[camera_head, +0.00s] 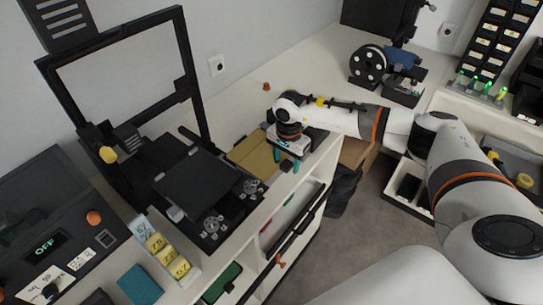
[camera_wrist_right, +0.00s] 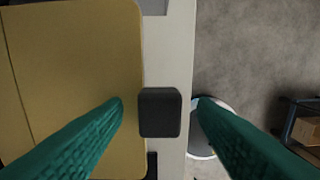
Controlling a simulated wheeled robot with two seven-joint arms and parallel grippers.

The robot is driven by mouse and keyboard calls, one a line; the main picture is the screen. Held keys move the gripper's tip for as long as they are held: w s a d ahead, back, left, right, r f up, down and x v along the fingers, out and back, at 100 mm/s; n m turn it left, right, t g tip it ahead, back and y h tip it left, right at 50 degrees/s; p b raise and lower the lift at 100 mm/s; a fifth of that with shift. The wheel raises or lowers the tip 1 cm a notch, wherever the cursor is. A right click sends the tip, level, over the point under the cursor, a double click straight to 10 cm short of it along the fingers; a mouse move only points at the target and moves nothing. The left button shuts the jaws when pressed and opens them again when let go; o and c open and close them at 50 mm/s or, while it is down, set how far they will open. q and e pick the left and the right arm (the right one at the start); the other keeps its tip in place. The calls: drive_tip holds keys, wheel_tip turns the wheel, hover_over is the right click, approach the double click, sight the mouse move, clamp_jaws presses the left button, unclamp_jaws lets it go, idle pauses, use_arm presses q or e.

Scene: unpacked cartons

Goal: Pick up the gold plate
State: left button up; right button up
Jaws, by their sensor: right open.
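The gold plate (camera_head: 252,154) lies flat on the white bench top, beside the black printer and close to the bench's front edge. In the right wrist view the gold plate (camera_wrist_right: 75,75) fills the left side. My right gripper (camera_head: 286,160) is above the plate's right-hand part, with its teal fingers pointing down. In the right wrist view my right gripper (camera_wrist_right: 159,102) is open, one finger over the plate and the other past the bench edge. A dark block (camera_wrist_right: 160,112) shows between the fingers, beside the plate's edge. My left gripper is not in view.
The black printer (camera_head: 190,185) with its tall frame stands left of the plate. A spool (camera_head: 368,64) stands farther back on the bench. Shelves with a green tray (camera_head: 222,282) are below the bench edge. Grey floor (camera_wrist_right: 250,45) lies beyond the edge.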

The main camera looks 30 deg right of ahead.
clamp_jaws()
wheel_tip(320, 180, up, 10)
drive_tip(key=b, duration=0.3)
idle(0.4)
drive_tip(key=shift+r, duration=0.1)
